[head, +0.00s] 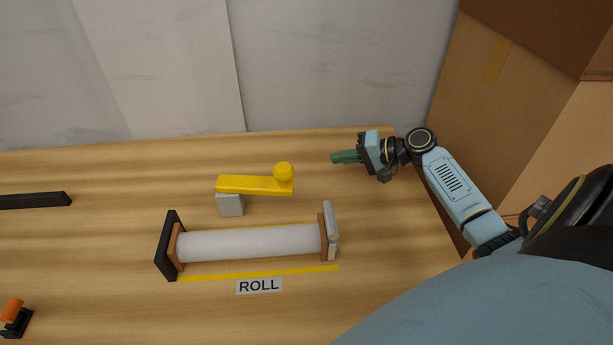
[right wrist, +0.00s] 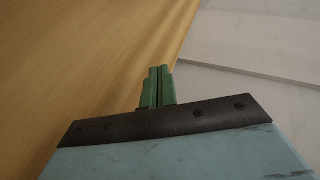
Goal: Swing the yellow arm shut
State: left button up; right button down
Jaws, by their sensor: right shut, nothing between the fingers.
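The yellow arm (head: 245,185) is a flat bar with a round yellow knob (head: 284,173) at its right end. Its left end sits on a small grey block (head: 230,204), and it lies behind a white roll (head: 250,242), roughly parallel to it. My right gripper (head: 335,157) is to the right of the knob and a little farther back, apart from it, pointing left. Its green fingers are together and empty; they also show shut in the right wrist view (right wrist: 158,85). My left gripper is not in view.
The roll lies between a black end plate (head: 168,246) and a grey-white end piece (head: 331,231), above a "ROLL" label (head: 259,286). A black bar (head: 35,201) and an orange-black item (head: 14,316) are at left. Cardboard boxes (head: 520,85) stand at right. A wall closes the back.

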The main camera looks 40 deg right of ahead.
jog(key=s+a+r+y+b, duration=0.2)
jog(key=s+a+r+y, duration=0.1)
jog(key=s+r+y, duration=0.25)
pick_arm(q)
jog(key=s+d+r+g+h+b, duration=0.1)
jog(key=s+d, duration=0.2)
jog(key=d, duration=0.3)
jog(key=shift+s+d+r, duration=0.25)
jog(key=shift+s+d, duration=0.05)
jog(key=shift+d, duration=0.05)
pick_arm(e)
jog(key=w+a, duration=0.4)
jog(key=a, duration=0.7)
jog(key=shift+w+t+y, duration=0.15)
jog(key=shift+t+y, duration=0.15)
jog(key=shift+y, duration=0.05)
jog(key=shift+r, duration=0.1)
